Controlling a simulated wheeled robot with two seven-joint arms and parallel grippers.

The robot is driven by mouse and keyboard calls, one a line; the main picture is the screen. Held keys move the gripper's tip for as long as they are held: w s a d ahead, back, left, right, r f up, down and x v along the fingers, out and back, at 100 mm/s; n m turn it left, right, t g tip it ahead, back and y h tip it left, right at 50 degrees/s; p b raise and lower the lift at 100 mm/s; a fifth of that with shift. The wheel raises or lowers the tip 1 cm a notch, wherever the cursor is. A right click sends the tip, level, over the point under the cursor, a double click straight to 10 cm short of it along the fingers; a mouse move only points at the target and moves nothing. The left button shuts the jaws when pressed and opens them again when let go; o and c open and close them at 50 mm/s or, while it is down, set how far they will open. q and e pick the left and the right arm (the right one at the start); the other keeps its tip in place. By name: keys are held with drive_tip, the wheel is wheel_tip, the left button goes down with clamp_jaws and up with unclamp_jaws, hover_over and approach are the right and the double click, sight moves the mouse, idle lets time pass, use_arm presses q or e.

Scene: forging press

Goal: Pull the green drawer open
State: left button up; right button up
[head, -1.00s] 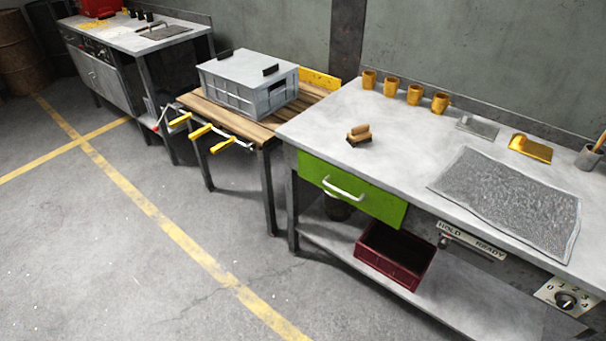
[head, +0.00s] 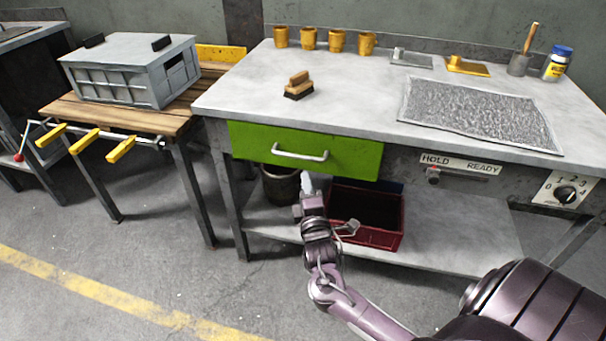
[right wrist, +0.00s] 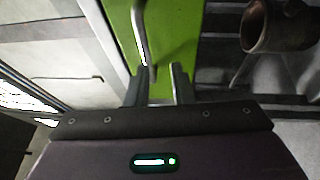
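The green drawer (head: 345,155) is shut under the left part of the grey workbench. Its pale bar handle (head: 301,155) runs across the front. My right gripper (head: 308,183) is just below the handle in the head view, pointing up toward the drawer front. In the right wrist view, the two fingers of my right gripper (right wrist: 161,84) are apart with nothing held between them. The handle (right wrist: 142,35) shows ahead of them, its near end close to the left finger; I cannot tell whether they touch. The green front (right wrist: 178,35) fills the space behind. My left gripper is not in view.
A dark red crate (head: 385,238) and a dark bucket (head: 280,187) stand on the lower shelf behind my right arm. A brush (head: 299,85), several yellow cups and a grey mat (head: 480,113) are on the bench top. A wooden table with clamps stands left.

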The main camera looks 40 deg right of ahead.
sight(303, 157)
drive_tip(key=w+d+r, duration=0.1)
drive_tip(key=w, duration=0.1)
drive_tip(key=w+d+r+b, duration=0.1)
drive_tip(key=w, duration=0.1)
drive_tip(key=w+d+r, duration=0.1)
drive_tip(key=w, duration=0.1)
drive_tip(key=shift+w+d, duration=0.3)
drive_tip(key=shift+w, duration=0.1)
clamp_jaws()
